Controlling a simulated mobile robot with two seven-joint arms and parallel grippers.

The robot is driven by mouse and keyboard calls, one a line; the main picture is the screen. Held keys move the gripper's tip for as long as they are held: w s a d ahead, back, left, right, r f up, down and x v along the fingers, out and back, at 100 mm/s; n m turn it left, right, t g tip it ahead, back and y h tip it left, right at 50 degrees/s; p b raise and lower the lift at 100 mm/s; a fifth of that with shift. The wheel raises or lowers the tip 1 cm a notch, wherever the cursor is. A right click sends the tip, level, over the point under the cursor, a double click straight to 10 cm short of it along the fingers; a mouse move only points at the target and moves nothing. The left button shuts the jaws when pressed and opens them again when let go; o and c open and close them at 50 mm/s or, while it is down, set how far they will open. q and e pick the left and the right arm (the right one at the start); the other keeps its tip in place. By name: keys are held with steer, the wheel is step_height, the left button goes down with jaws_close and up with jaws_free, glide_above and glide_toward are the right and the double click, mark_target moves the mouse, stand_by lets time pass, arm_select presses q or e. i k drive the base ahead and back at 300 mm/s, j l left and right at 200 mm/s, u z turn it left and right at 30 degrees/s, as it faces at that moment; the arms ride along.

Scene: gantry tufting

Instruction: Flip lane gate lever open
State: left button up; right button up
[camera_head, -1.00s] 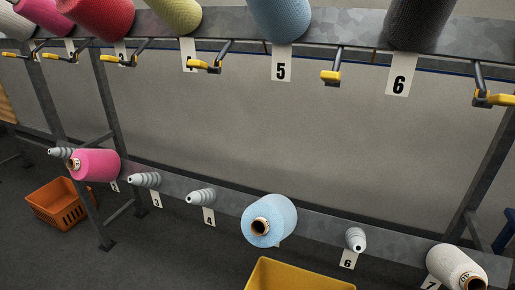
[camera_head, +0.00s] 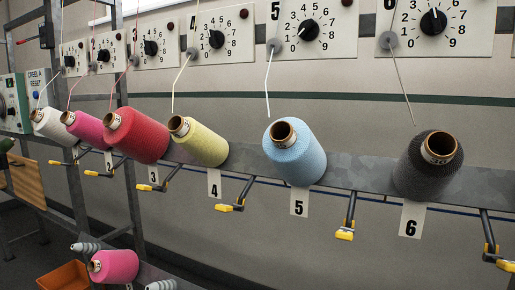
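Several lane gate levers with yellow handles hang below the upper rail of the rack in the head view. One is below lane 4 (camera_head: 230,207), one is between lanes 5 and 6 (camera_head: 345,234), and one is at the right edge (camera_head: 498,259). More show at the left, including one left of label 3 (camera_head: 98,174). All hang on dark rods from the rail; I cannot tell which are open. Neither of my grippers is in view.
Yarn cones sit along the upper rail (camera_head: 345,172), among them a red (camera_head: 142,137), a yellow (camera_head: 203,145), a light blue (camera_head: 297,158) and a black one (camera_head: 422,172). Numbered dial panels (camera_head: 312,30) are above. A pink cone (camera_head: 117,266) and an orange crate (camera_head: 66,277) are lower left.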

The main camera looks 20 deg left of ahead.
mark_target(41, 34)
steer(key=u, duration=1.7)
steer(key=i+u, duration=0.15)
steer(key=i+j, duration=0.25)
steer(key=i, duration=0.2)
steer(key=i+j, duration=0.2)
steer(key=i, duration=0.3)
steer(key=i+j, duration=0.25)
steer(key=i, duration=0.2)
steer(key=i+j, duration=0.25)
steer(key=i, duration=0.2)
steer(key=i+j, duration=0.2)
steer(key=i, duration=0.25)
steer(key=i+j, duration=0.25)
steer(key=i, duration=0.25)
